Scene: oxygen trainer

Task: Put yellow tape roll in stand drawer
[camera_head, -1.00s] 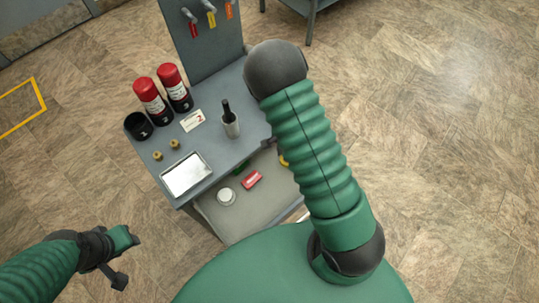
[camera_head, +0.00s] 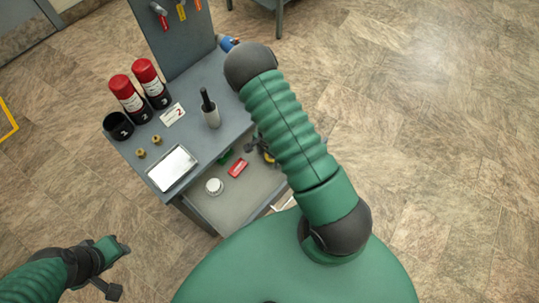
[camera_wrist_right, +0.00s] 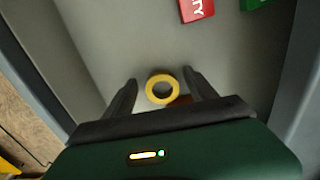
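The yellow tape roll (camera_wrist_right: 149,91) lies flat low in the right wrist view, between the two spread fingers of my right gripper (camera_wrist_right: 160,77). Small gaps show between the roll and each finger. In the head view the right gripper (camera_head: 257,146) is over the back right part of the open stand drawer (camera_head: 236,208), partly hidden by my right arm. A bit of the yellow roll (camera_head: 268,157) shows beside it. My left gripper (camera_head: 112,264) hangs empty at the lower left, away from the stand; its finger opening is unclear.
The drawer also holds a white round item (camera_head: 214,187), a red box (camera_head: 238,168) and a green item (camera_head: 227,156).

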